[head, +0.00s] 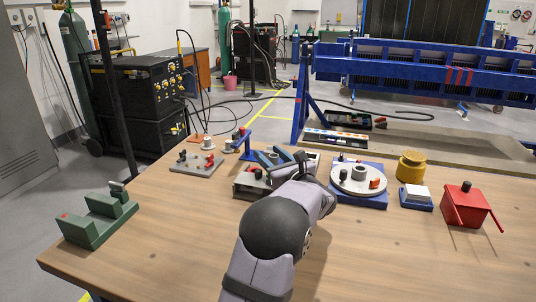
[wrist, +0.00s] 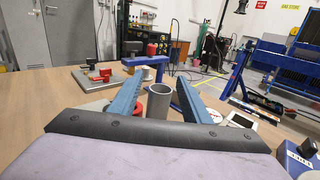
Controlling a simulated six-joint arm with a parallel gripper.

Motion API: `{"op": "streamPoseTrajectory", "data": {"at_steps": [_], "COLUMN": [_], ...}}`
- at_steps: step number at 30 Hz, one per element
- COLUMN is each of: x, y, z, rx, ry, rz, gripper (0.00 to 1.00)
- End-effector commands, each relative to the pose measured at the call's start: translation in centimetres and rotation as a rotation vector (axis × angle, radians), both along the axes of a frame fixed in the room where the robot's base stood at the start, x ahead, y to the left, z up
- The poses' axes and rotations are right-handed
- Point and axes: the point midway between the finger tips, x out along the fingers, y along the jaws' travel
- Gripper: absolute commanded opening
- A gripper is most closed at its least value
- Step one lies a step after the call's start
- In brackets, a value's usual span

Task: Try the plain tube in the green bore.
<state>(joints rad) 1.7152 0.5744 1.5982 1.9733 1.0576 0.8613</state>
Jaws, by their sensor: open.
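My gripper (wrist: 163,82) is open. Its two blue fingers stand on either side of a plain grey tube (wrist: 158,105), which is upright with its open top showing in the wrist view. I cannot tell whether either finger touches it. The tube's lower end is hidden behind the gripper body. In the head view my gripper (head: 275,158) is over the middle of the bench. To its right a round grey turntable (head: 345,185) on a blue base carries a grey cylinder (head: 358,173) and red and black parts. I cannot make out a green bore in either view.
A green block fixture (head: 92,222) stands at the left edge of the wooden bench. A grey plate with red clamps (head: 195,163) lies back left. At right are a yellow pot (head: 410,166), a white-topped blue block (head: 416,197) and a red box (head: 466,207).

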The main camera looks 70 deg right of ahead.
Motion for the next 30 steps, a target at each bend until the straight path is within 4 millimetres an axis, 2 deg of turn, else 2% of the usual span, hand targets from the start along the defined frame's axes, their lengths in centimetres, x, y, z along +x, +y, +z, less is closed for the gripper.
{"op": "streamPoseTrajectory", "data": {"at_steps": [10,15,23,26,30], "x": [-3.4,-4.2,-4.3,-4.1,-3.5], "y": [3.3,4.1,4.3,4.4,4.7], "z": [-0.1,-0.1,-0.1,0.7,3.4], "rx": [0.000,0.001,0.001,0.011,0.056], "ry": [0.000,0.001,0.001,-0.019,-0.103], "rz": [-0.004,-0.002,0.000,0.001,0.006], "gripper": [0.43,0.43,0.43,0.43,0.43]}}
